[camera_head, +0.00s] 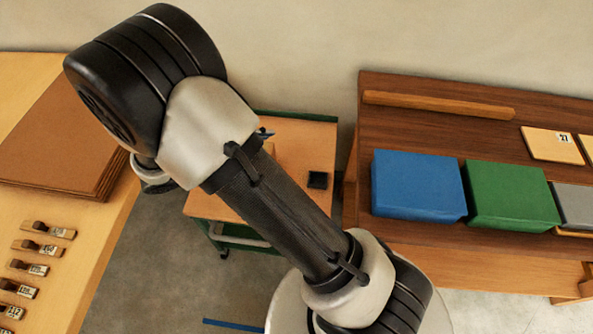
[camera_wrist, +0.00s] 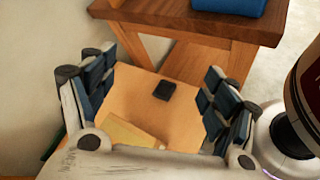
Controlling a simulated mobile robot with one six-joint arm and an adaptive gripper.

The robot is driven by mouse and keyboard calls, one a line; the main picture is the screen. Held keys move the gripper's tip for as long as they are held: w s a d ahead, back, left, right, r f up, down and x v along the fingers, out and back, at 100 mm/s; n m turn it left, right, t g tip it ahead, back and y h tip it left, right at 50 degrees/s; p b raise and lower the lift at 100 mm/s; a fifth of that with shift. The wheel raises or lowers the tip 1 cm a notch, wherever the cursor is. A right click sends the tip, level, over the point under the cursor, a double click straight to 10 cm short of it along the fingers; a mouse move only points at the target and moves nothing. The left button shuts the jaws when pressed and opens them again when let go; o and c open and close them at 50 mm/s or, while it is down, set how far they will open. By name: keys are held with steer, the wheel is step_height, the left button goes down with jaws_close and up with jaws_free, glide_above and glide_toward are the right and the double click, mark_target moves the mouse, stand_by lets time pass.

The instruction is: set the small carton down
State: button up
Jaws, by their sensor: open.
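The small carton (camera_wrist: 128,132) is a pale yellow-tan block low in the wrist view, between my fingers and partly hidden by my gripper's palm. It appears to rest on the light wooden top of a small cart (camera_wrist: 135,95). In the head view a tan bit (camera_head: 268,149), likely the carton, shows beside my arm. My gripper (camera_wrist: 160,88) is open, its blue-padded fingers spread to either side and clear of the carton. In the head view my arm hides nearly all of the gripper; only a blue fingertip shows.
A small black box (camera_head: 318,180) sits on the cart top (camera_head: 302,150), right of my arm. A dark wooden bench (camera_head: 440,95) with blue (camera_head: 418,185) and green (camera_head: 511,195) boxes stands at the right. A table with brown sheets (camera_head: 60,140) and tagged wooden pieces is at the left.

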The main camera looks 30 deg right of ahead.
steer(key=s+a+r+m+t+y, duration=0.1)
steer(key=s+r+m+t+y, duration=0.3)
steer(key=s+r+m+y, duration=0.8)
steer(key=s+r, duration=0.5)
steer(key=r, duration=0.1)
steer(key=shift+s+a+t+y, duration=0.25)
steer(key=shift+a+t+y, duration=0.05)
steer(key=shift+a+y, duration=0.1)
